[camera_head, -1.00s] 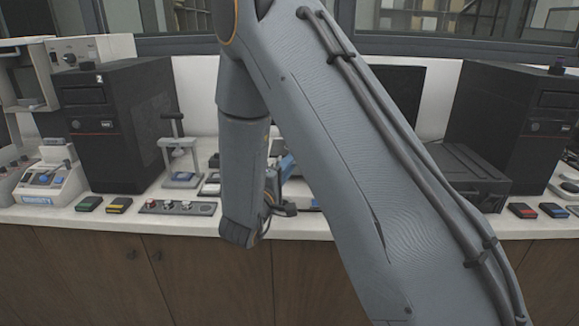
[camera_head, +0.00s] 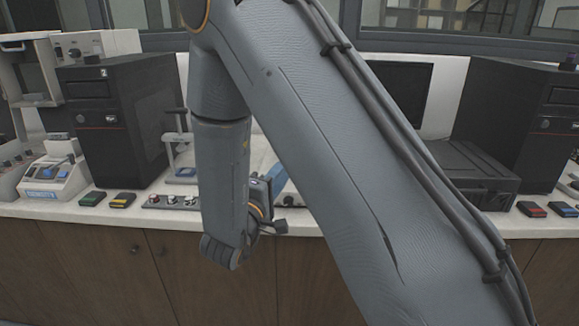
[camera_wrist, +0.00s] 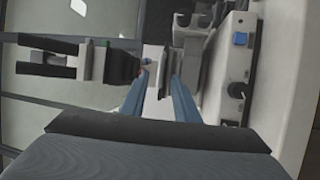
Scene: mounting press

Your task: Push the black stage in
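My gripper (camera_wrist: 160,76) reaches forward in the wrist view with two long blue fingers, which stand apart with a visible gap between them. A pale block (camera_wrist: 153,57) shows beyond the fingertips. A dark block (camera_wrist: 122,66), possibly the black stage, lies just left of the fingertips; contact cannot be told. In the head view a press with a pale frame (camera_head: 183,150) and blue base stands on the bench, partly hidden by my arm. The blue of my gripper (camera_head: 276,178) shows just right of my wrist. The black stage cannot be made out in the head view.
Black computer cases (camera_head: 125,120) stand left and right (camera_head: 515,125) on the white bench. Small coloured boxes (camera_head: 122,200) and a knobbed strip (camera_head: 172,201) lie along the front edge. A pale panel with knobs (camera_wrist: 238,65) is close on the right in the wrist view.

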